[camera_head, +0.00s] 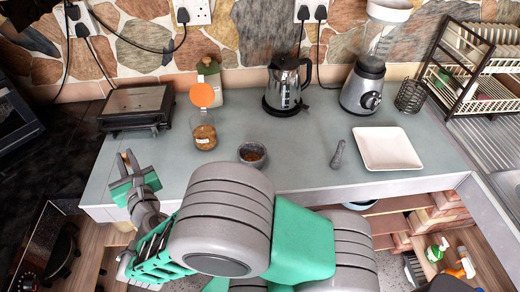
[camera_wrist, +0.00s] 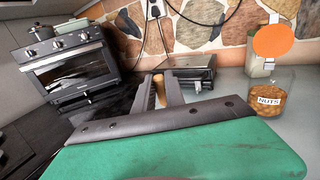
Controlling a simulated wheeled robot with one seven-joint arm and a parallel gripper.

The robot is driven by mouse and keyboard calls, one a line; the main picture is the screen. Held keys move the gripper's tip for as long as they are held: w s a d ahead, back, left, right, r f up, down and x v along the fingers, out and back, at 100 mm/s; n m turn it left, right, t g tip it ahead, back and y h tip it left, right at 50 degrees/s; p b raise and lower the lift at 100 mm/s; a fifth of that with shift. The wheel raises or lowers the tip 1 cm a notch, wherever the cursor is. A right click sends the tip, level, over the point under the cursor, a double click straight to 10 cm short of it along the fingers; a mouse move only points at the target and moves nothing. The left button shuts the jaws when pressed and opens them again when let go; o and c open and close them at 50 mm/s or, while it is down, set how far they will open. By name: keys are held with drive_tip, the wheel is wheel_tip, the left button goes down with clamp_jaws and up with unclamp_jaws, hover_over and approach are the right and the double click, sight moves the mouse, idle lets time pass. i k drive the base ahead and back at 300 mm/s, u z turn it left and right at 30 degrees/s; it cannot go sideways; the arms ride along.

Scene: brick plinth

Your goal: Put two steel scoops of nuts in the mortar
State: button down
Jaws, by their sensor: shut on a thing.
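My gripper (camera_head: 128,163) is over the left end of the counter. It is shut on a slim tan handle (camera_wrist: 159,90), seen between the fingers in the wrist view. It looks like the scoop's handle, but no steel bowl shows clearly. The jar, labelled NUTS, also shows at the right of the wrist view (camera_wrist: 270,98). The small grey mortar (camera_head: 243,150) stands right of the jar, near the front edge, with brown stuff inside.
A grey pestle (camera_head: 338,155) and a white square plate (camera_head: 388,149) lie to the right. A kettle (camera_head: 285,85), a blender (camera_head: 366,85) and a bottle (camera_head: 210,72) stand behind. A dark grill (camera_head: 137,106) is at the left back. My arm covers the front middle.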

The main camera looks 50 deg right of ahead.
sight(254, 154)
drive_tip(key=z, duration=0.05)
drive_tip(key=k, duration=0.95)
drive_tip(key=u, duration=1.25)
